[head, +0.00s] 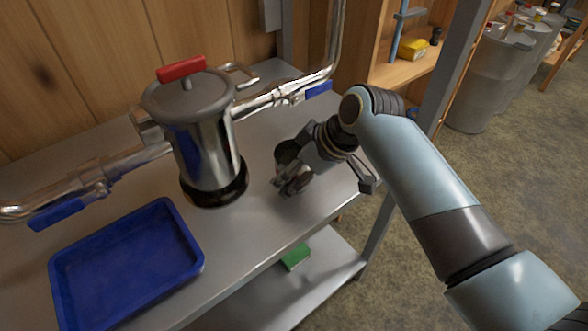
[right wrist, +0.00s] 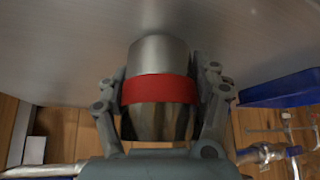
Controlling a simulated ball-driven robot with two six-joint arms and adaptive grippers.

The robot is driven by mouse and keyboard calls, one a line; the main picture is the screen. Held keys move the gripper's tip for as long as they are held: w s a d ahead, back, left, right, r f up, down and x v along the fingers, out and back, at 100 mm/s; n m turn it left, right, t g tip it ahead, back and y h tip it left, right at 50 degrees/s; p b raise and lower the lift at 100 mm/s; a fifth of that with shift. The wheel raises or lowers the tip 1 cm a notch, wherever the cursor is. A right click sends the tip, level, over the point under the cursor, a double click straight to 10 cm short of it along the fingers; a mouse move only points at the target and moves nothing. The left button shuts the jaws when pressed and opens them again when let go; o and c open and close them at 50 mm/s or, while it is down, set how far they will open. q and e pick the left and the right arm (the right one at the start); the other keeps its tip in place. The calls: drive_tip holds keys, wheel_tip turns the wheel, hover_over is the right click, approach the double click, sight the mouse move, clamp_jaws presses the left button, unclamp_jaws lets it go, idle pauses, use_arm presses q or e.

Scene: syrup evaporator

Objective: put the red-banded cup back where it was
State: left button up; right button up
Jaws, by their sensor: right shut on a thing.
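The red-banded cup (right wrist: 160,88) is a metal cup with a wide red band, seen in the right wrist view between my right gripper's fingers. My right gripper (right wrist: 160,98) is shut on it, one finger on each side at about the band. In the head view my right gripper (head: 292,178) is over the steel bench (head: 255,215), right of the lidded steel pot (head: 203,155). There the gripper hides most of the cup, and only a dark rim (head: 286,150) shows. I cannot tell whether the cup touches the bench. My left gripper is not in view.
The pot has a red lid handle (head: 181,68) and stands between pipes with blue valve levers (head: 318,89). An empty blue tray (head: 125,262) lies at the front left. A green box (head: 296,257) is on the lower shelf. Bare bench lies between tray and gripper.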

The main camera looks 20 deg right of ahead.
drive_tip(key=o, duration=1.4)
drive_tip(key=shift+f, duration=0.1)
drive_tip(key=shift+o, duration=0.2)
drive_tip(key=shift+s+d+r, duration=0.15)
drive_tip(key=shift+r, duration=0.35)
drive_tip(key=v, duration=1.1)
drive_tip(key=shift+p, duration=0.35)
